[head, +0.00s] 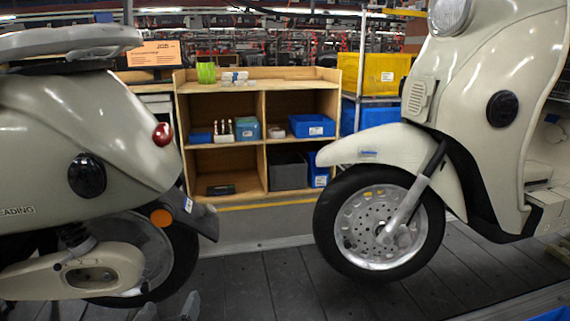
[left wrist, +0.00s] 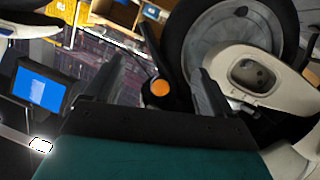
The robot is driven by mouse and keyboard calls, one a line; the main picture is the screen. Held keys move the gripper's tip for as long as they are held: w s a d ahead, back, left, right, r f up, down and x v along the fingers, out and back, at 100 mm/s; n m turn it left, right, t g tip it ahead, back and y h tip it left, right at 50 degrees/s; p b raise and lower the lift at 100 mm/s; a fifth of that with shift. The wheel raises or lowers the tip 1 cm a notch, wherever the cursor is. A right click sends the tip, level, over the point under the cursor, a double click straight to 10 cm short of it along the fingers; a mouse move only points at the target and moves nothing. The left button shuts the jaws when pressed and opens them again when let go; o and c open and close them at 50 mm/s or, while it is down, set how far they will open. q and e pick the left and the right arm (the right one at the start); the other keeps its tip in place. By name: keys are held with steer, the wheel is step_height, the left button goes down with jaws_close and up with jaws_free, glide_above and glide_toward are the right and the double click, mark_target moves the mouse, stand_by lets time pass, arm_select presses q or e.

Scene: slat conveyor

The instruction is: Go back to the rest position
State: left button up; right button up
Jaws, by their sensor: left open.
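My left gripper (head: 168,309) shows only as fingertips at the bottom edge of the head view, below the rear wheel of the left scooter (head: 60,140). In the left wrist view its two dark fingers (left wrist: 160,85) stand wide apart, with nothing gripped between them. The scooter's round orange reflector (left wrist: 160,88) shows in the gap between the fingers, and its rear wheel (left wrist: 235,45) shows beyond the right finger. My right gripper is not in view.
A second cream scooter (head: 510,70) stands at the right, its front wheel (head: 380,222) over the dark slat conveyor (head: 270,285). Bare slats lie between the scooters. Behind stands a wooden shelf (head: 262,85) with bins. A blue screen (left wrist: 37,88) shows in the left wrist view.

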arm_select(q)
steer(key=s+d+f+m+g+h, duration=0.5)
steer(key=s+d+f+m, duration=0.25)
steer(key=s+f, duration=0.6)
step_height(320, 180, up, 13)
steer(key=s+a+y+p, duration=0.1)
steer(key=s+a+p, duration=0.1)
steer(key=p, duration=1.6)
steer(key=shift+s+a+r+n, duration=0.15)
steer(key=shift+a+n, duration=0.1)
steer(key=shift+n, duration=0.1)
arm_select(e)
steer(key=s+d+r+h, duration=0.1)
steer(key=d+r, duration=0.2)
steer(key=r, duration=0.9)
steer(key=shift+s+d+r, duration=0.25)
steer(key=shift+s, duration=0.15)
